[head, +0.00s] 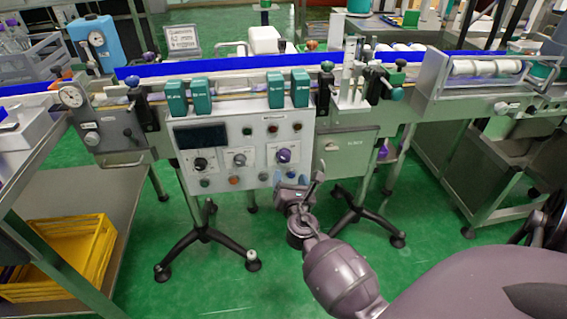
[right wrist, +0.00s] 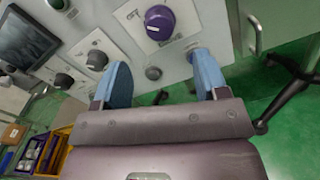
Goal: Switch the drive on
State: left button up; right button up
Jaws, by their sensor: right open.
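The grey control panel (head: 222,150) hangs under the conveyor. It carries a dark screen (head: 201,136), two black knobs (head: 200,163) and a purple knob (head: 284,156), with small buttons above and below them. The labels are too small to read, so I cannot tell which control is the drive's. My right gripper (head: 296,180) is open and empty, in front of the panel's lower right corner. In the right wrist view its blue fingers (right wrist: 161,72) stand apart, below the purple knob (right wrist: 158,22). My left gripper is out of view.
The conveyor (head: 230,68) runs across above the panel, with teal blocks (head: 276,89) overhanging its front. A grey box (head: 345,145) adjoins the panel on the right. A yellow crate (head: 62,255) sits on a lower shelf at left. Green floor is free in front.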

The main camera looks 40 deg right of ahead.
aim_at(285, 160)
jog(key=x, duration=0.5)
jog(key=shift+w+d+f+b, duration=0.1)
jog(key=shift+w+b, duration=0.2)
jog(key=shift+w, duration=0.05)
jog(key=shift+w+d, duration=0.35)
jog(key=shift+w, duration=0.25)
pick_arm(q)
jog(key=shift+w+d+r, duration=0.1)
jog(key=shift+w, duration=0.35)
pick_arm(e)
jog(key=shift+w+d, duration=0.15)
jog(key=shift+w, duration=0.05)
jog(key=shift+c, duration=0.3)
jog(key=c, duration=0.9)
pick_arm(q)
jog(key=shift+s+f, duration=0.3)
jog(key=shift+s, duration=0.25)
pick_arm(e)
jog(key=shift+o, duration=0.2)
